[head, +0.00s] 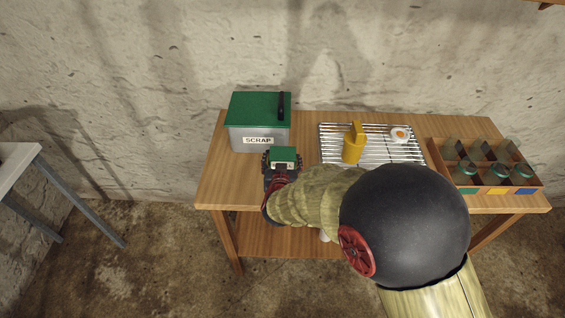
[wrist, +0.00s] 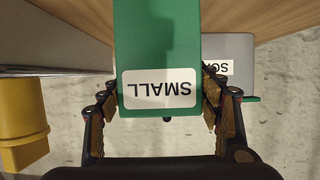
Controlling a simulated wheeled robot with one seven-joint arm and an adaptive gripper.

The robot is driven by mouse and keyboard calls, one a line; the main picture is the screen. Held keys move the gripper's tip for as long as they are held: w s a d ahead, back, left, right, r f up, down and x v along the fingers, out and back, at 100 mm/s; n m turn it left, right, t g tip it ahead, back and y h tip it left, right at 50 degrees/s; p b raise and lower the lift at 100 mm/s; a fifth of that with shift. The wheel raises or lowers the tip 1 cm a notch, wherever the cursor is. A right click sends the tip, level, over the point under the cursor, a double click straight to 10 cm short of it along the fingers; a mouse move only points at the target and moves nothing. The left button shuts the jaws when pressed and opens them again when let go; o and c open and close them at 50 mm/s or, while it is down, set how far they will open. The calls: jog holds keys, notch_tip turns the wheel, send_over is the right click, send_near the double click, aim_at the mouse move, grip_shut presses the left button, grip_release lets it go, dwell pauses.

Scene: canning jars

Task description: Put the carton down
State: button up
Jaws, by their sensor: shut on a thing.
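A green carton (head: 283,153) with a white label is in front of the grey scrap box, over the left part of the wooden table. In the wrist view the carton (wrist: 158,50) fills the upper middle, and its label reads SMALL, upside down. My gripper (head: 281,168) is shut on it, with a finger on each side, as the wrist view also shows (wrist: 160,108). The carton's far end is cut off in the wrist view. I cannot tell whether it touches the table.
The scrap box (head: 259,138) with a green lid stands behind the carton. A wire rack (head: 390,152) to the right holds a yellow container (head: 353,146) and a small white-and-orange round item (head: 400,134). A wooden crate (head: 482,190) of jars stands at the right. Bare tabletop (head: 222,180) lies left of the carton.

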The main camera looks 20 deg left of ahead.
jog(key=shift+f, duration=0.15)
jog(key=o, duration=1.2)
jog(key=shift+o, duration=0.3)
jog(key=shift+s+r, duration=0.25)
jog(key=shift+s, duration=0.05)
jog(key=p+v, duration=0.4)
jog(key=v, duration=0.7)
jog(key=shift+s+p, duration=0.25)
jog(key=shift+p, duration=0.1)
